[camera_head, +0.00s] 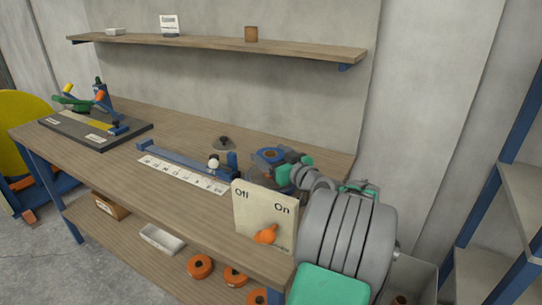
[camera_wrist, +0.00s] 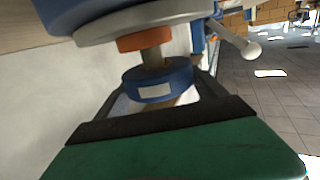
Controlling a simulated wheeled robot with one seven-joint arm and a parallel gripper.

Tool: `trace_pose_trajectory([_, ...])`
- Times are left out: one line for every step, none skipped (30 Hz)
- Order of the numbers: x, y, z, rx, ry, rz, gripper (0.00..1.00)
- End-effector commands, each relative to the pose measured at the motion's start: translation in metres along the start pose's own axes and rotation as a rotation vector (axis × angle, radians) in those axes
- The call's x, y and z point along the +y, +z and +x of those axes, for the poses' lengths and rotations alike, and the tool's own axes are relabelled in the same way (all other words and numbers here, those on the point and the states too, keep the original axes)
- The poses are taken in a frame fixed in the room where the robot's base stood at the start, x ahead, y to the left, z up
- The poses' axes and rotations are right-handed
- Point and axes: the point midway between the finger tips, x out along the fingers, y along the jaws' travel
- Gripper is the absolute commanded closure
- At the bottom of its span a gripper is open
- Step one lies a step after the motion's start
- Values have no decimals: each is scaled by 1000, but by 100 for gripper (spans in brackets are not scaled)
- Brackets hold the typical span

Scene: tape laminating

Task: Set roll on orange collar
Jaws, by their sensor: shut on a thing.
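A blue roll-shaped part (camera_wrist: 150,82) with a white label shows in the middle of the wrist view. The fingers of my gripper (camera_wrist: 166,92) lie on either side of it, and it seems to be what they are shut on. An orange collar (camera_wrist: 145,40) shows just above it in the picture, with a short tan shaft (camera_wrist: 152,60) between the two and a grey disc (camera_wrist: 150,20) behind the collar. The roll is apart from the collar there. In the head view my gripper (camera_head: 284,168) is beside a blue fixture (camera_head: 268,154); the contact there is too small to tell.
A white Off/On panel (camera_head: 262,215) with an orange knob stands at the bench's front right. A ruler strip (camera_head: 182,174) and a white ball-ended lever (camera_head: 213,163) lie left of my gripper. Several orange rolls (camera_head: 200,267) sit on the lower shelf. The bench's middle left is clear.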

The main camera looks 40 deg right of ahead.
Motion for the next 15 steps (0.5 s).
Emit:
trace_pose_trajectory([0,2,0,0,0,-1,61])
trace_pose_trajectory([0,3,0,1,0,-1,61])
trace_pose_trajectory([0,4,0,1,0,-1,61])
trace_pose_trajectory([0,4,0,1,0,-1,61])
trace_pose_trajectory([0,5,0,1,0,-1,61])
trace_pose_trajectory([0,6,0,1,0,-1,61])
trace_pose_trajectory([0,6,0,1,0,-1,61])
trace_pose_trajectory([0,5,0,1,0,-1,61])
trace_pose_trajectory([0,4,0,1,0,-1,61])
trace_pose_trajectory([0,5,0,0,0,0,18])
trace_pose_trajectory([0,5,0,0,0,0,15])
trace_pose_trajectory([0,5,0,0,0,0,12])
trace_pose_trajectory([0,5,0,0,0,0,9])
trace_pose_trajectory([0,5,0,0,0,0,7])
trace_pose_trajectory([0,5,0,0,0,0,4])
